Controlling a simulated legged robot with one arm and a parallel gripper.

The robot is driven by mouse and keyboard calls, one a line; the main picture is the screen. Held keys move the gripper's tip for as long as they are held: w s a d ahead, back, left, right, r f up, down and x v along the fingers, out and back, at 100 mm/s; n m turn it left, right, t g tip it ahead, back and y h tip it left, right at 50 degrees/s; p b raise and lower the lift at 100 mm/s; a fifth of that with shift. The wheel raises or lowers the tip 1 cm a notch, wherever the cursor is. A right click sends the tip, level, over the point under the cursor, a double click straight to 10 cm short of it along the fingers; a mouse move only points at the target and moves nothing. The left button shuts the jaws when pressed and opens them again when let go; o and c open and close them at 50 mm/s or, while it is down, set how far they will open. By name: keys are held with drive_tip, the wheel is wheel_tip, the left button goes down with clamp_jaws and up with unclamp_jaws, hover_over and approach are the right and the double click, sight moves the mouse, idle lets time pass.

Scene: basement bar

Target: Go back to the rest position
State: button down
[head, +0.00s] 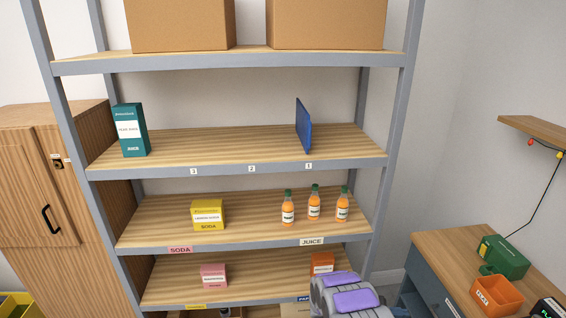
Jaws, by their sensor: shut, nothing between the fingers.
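A grey part of my arm with purple panels shows at the bottom edge, right of centre, in the head view. It stands in front of the lower right of the shelving unit (250,244). The fingers of my gripper do not show. No object is seen held by the visible part of my arm.
The shelves hold a teal box (130,130), a blue panel (303,126), a yellow box (208,215), orange bottles (314,204) and a pink box (214,277). A wooden cabinet (45,190) stands left. A desk (450,255) with an orange bin (496,295) stands right.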

drive_tip(key=s+r+m+g+y, duration=0.2)
drive_tip(key=s+r+m+g, duration=0.35)
drive_tip(key=r, duration=0.95)
drive_tip(key=s+a+r+m+y, duration=0.3)
drive_tip(key=s+a+r+m, duration=0.2)
drive_tip(key=s+r, duration=0.5)
drive_tip(key=s+a+r+m+t+y, duration=0.2)
drive_tip(key=s+a+y, duration=0.3)
drive_tip(key=s+a, duration=0.5)
drive_tip(key=s+a+r+m+t+y, duration=0.2)
drive_tip(key=s+a+r+m+y, duration=0.2)
drive_tip(key=s+a, duration=0.7)
drive_tip(key=s+y, duration=0.1)
drive_tip(key=s, duration=0.3)
drive_tip(key=shift+s+a+r+y, duration=0.15)
drive_tip(key=shift+a+y, duration=0.05)
drive_tip(key=shift+y, duration=0.1)
drive_tip(key=shift+m, duration=0.25)
